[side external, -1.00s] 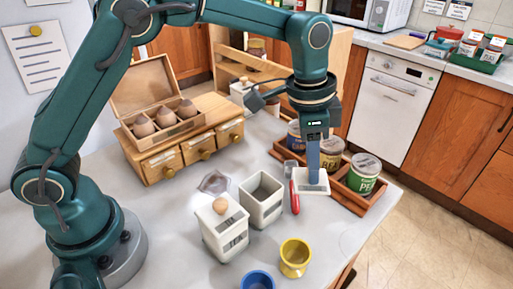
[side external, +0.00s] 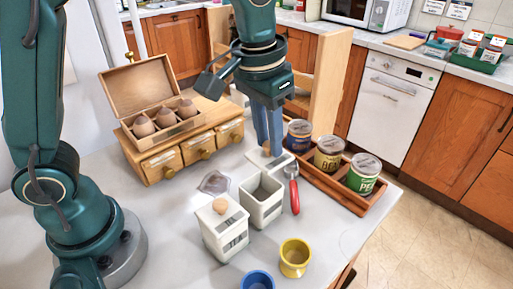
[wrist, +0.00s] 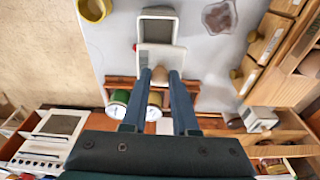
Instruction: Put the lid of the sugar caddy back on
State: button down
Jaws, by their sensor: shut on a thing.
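The white square lid (side external: 282,161) with a round wooden knob is held in my gripper (side external: 268,148). My gripper is shut on the knob, and the lid seems raised above the counter, behind the open white caddy (side external: 262,205). That caddy stands upright with no lid; its label is too small to read. In the wrist view the lid (wrist: 160,58) sits just beyond my fingertips (wrist: 160,75), and the open caddy (wrist: 158,24) shows past it. A second white caddy (side external: 224,232) stands in front with its own knobbed lid on.
A red-handled scoop (side external: 294,192) lies right of the open caddy. A wooden tray (side external: 335,185) with several tins is to the right. A clear crumpled-looking item (side external: 214,182) lies left. Yellow (side external: 295,258) and blue (side external: 257,281) cups stand in front. A drawer box (side external: 190,145) is behind.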

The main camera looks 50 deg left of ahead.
aim_at(260, 164)
jog(key=shift+s+d+r+n, duration=0.15)
jog(key=shift+s+r+n, duration=0.35)
jog(key=shift+s+r, duration=0.5)
jog(key=shift+s+d+r, duration=0.15)
jog(key=shift+s, duration=0.05)
jog(key=shift+f, duration=3.1)
jog(key=shift+f, duration=0.2)
jog(key=shift+c, duration=0.6)
grip_release()
jog(key=shift+r, duration=0.1)
jog(key=shift+r, duration=3.45)
